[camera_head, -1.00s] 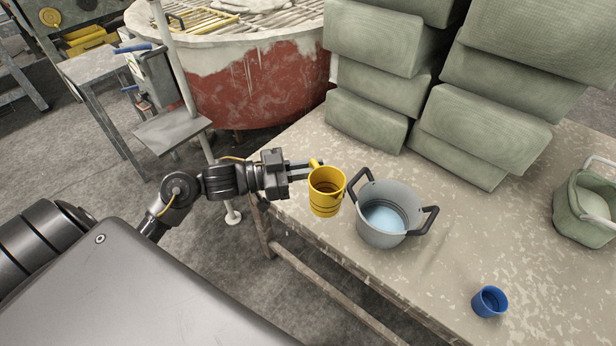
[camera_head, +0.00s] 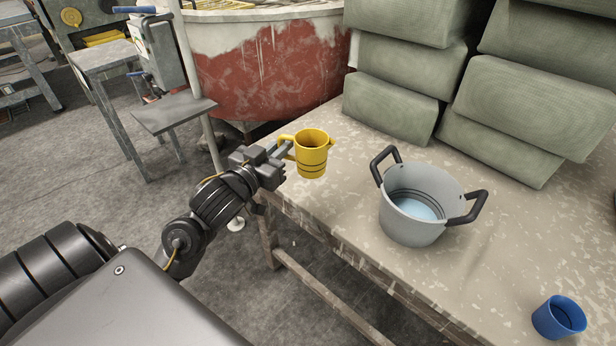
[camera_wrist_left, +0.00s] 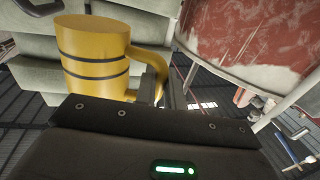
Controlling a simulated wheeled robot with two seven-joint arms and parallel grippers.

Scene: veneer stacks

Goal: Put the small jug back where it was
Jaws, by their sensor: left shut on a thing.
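The small yellow jug (camera_head: 312,158) is upright in the head view, at the left end of the table, its handle towards my arm and its spout to the right. Two dark bands ring it. My left gripper (camera_head: 286,150) is shut on its handle. I cannot tell for sure whether the jug's base touches the tabletop. In the left wrist view the jug (camera_wrist_left: 92,60) fills the upper left, with its handle between the fingers (camera_wrist_left: 160,88). My right gripper is not in view.
A grey two-handled pot (camera_head: 410,225) with pale blue liquid stands right of the jug. A blue cup (camera_head: 560,318) is near the front right. Green stacked blocks (camera_head: 390,105) stand behind. The tabletop (camera_head: 345,190) between jug and pot is clear. A red-and-white vat (camera_head: 270,75) is behind.

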